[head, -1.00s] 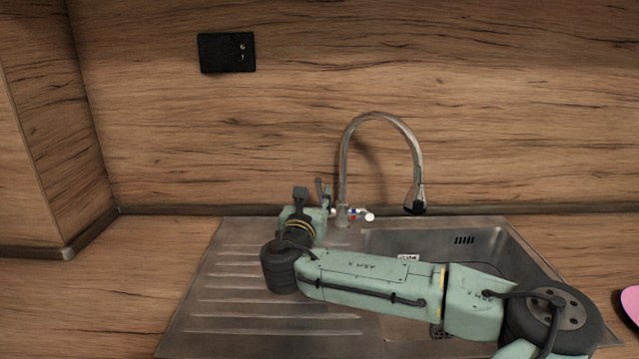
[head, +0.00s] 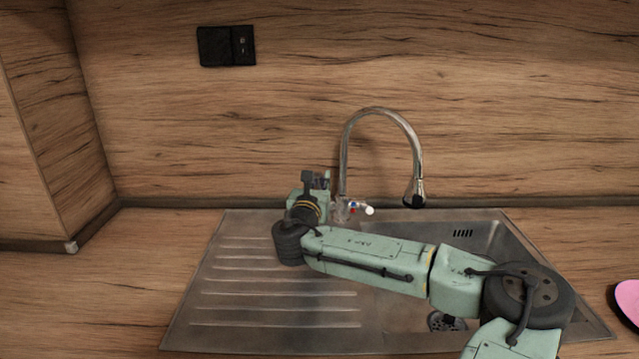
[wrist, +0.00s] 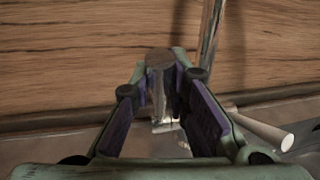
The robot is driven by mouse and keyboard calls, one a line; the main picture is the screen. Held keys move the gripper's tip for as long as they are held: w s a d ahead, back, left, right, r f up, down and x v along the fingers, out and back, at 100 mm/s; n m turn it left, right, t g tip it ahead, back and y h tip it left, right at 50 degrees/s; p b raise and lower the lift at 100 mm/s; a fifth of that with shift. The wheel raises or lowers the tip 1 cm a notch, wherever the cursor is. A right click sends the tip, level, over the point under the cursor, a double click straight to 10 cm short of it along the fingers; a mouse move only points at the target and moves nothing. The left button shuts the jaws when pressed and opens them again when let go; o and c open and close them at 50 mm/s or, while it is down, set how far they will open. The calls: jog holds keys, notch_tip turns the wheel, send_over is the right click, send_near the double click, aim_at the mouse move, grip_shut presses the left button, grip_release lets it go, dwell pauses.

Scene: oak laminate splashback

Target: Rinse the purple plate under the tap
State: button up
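My gripper (head: 322,182) is beside the left of the tap's base, at the back of the drainer. In the wrist view my gripper (wrist: 163,82) has two purple-padded fingers standing apart. A grey-brown round end and a shiny upright part show between the fingertips; I cannot tell whether they touch it. The chrome tap (head: 383,112) arches over the sink, and its column also shows in the wrist view (wrist: 211,45). A white-tipped lever (head: 369,210) sticks out right of its base. A pink disc with a dark rim (head: 627,299) is partly cut off at the right edge; no clearly purple plate is visible.
The steel sink basin (head: 505,258) lies right of the ribbed drainer (head: 260,315); my arm crosses both. A black socket (head: 226,46) is on the wooden wall. A wooden side panel (head: 55,130) stands at the left. The left worktop (head: 90,310) is clear.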

grip_shut()
dwell(0.4)
jog(key=b, duration=0.2)
jog(key=f+b, duration=0.1)
jog(key=shift+s+f+t+b, duration=0.15)
jog(key=shift+s+t+b, duration=0.15)
jog(key=shift+t+b, duration=0.1)
jog(key=s+t+h+b, duration=0.1)
jog(key=t+b, duration=0.1)
jog(key=b, duration=0.5)
jog(key=shift+s+f+m, duration=0.1)
jog(key=shift+s+m, duration=0.2)
jog(key=o, duration=0.5)
grip_release()
